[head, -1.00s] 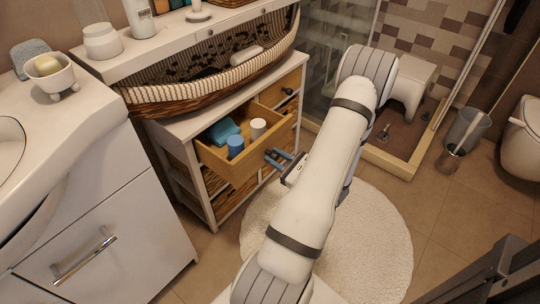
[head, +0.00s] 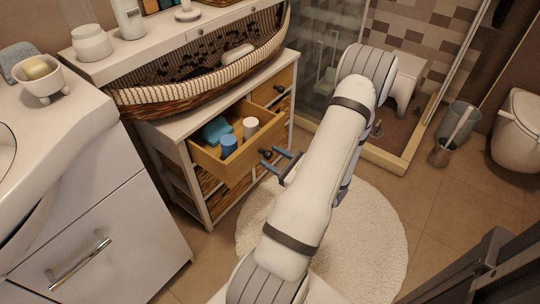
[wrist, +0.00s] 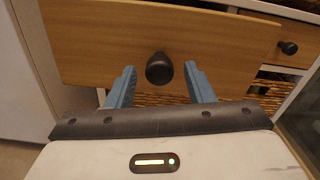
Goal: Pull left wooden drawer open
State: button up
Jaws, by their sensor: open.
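The left wooden drawer (head: 232,166) is pulled out of the white cabinet. It holds a blue cloth (head: 215,130), a blue cup or roll (head: 229,145) and a white one (head: 250,127). Its dark round knob (wrist: 159,68) shows in the wrist view on the drawer front (wrist: 100,45). My gripper (head: 279,158) is open in front of the drawer. In the wrist view its two blue fingers (wrist: 160,84) stand to either side of the knob, apart from it.
The right wooden drawer (head: 273,88) is closed; its knob (wrist: 287,48) shows at right in the wrist view. A striped wicker basket (head: 190,85) sits on the cabinet. A round white rug (head: 365,235) lies on the floor. A white vanity (head: 100,230) stands at left.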

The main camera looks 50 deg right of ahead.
jog(key=s+p, duration=0.1)
jog(key=s, duration=0.5)
jog(key=shift+d, duration=0.15)
dwell(0.3)
jog(key=w+a+r+n+g+y+p, duration=0.35)
jog(key=a+r+n+g, duration=0.2)
jog(key=a+r, duration=0.2)
jog(key=w+a+r+n+g+y+p, duration=0.2)
jog(key=a+r+n+g+y+p, duration=0.15)
jog(key=a+r+n+p, duration=0.3)
jog(key=w+a+r+n+g+y+p, duration=0.25)
jog(key=a+r+n+g, duration=0.25)
jog(key=a+r, duration=0.35)
jog(key=s+a+r+n+h+p, duration=0.1)
jog(key=a+r+n+h+p, duration=0.2)
jog(key=r, duration=0.6)
jog(key=s+a+r+n+g+h+p, duration=0.1)
jog(key=s+a+r+n+h+p, duration=0.1)
jog(key=a+r+n+h+p, duration=0.2)
jog(key=s+a+r+n+h+p, duration=0.1)
jog(key=a+r+n+h+p, duration=0.2)
jog(key=r+n+p, duration=0.4)
notch_tip(320, 180, up, 7)
jog(key=shift+s+a+f+n+h+p, duration=0.2)
jog(key=shift+s+a+n+h+p, duration=0.15)
jog(key=shift+n, duration=0.65)
